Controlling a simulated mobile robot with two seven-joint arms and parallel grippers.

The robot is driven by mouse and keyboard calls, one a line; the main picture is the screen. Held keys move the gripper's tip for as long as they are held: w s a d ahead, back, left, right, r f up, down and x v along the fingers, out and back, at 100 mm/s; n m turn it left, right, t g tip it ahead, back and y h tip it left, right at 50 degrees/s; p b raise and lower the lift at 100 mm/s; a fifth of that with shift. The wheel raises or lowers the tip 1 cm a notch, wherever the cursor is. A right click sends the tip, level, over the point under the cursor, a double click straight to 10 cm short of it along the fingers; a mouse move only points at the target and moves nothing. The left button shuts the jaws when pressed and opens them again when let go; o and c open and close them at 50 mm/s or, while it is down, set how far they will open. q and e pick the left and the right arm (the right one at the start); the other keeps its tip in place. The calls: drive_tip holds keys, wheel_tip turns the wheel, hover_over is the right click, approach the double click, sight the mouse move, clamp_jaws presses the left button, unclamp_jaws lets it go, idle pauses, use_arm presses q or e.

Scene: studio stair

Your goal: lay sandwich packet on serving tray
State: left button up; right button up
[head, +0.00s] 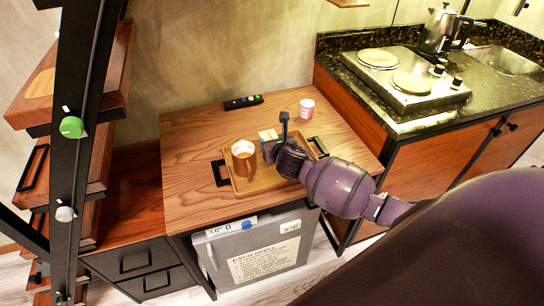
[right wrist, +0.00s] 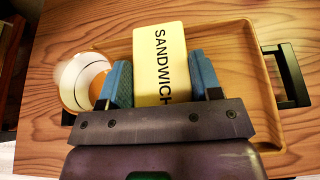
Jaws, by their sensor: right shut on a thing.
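The sandwich packet (right wrist: 160,62) is a pale yellow block with the word SANDWICH on it. My right gripper (right wrist: 163,84) is shut on it, with a blue finger pad on each side. In the head view the packet (head: 267,135) shows partly behind my right gripper (head: 270,147), over the wooden serving tray (head: 257,188). The tray (right wrist: 262,75) also shows around the packet in the right wrist view. I cannot tell whether the packet touches the tray floor. My left gripper is not in view.
A brown mug (head: 244,160) stands at the tray's left side, close to the gripper; it also shows in the right wrist view (right wrist: 82,82). A remote (head: 243,102) and a pink-and-white cup (head: 307,108) are farther back on the wooden counter (head: 190,130). The counter's left part is clear.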

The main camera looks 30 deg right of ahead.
drive_tip(key=shift+f+b, duration=0.75)
drive_tip(key=shift+f, duration=1.95)
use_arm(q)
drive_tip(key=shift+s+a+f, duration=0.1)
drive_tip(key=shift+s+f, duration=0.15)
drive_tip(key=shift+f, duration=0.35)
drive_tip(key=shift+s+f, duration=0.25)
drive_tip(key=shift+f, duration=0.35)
use_arm(e)
drive_tip(key=shift+r, duration=0.1)
drive_tip(key=o, duration=0.6)
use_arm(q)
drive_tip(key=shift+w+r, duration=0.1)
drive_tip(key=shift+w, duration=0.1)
use_arm(e)
drive_tip(key=shift+o, duration=0.5)
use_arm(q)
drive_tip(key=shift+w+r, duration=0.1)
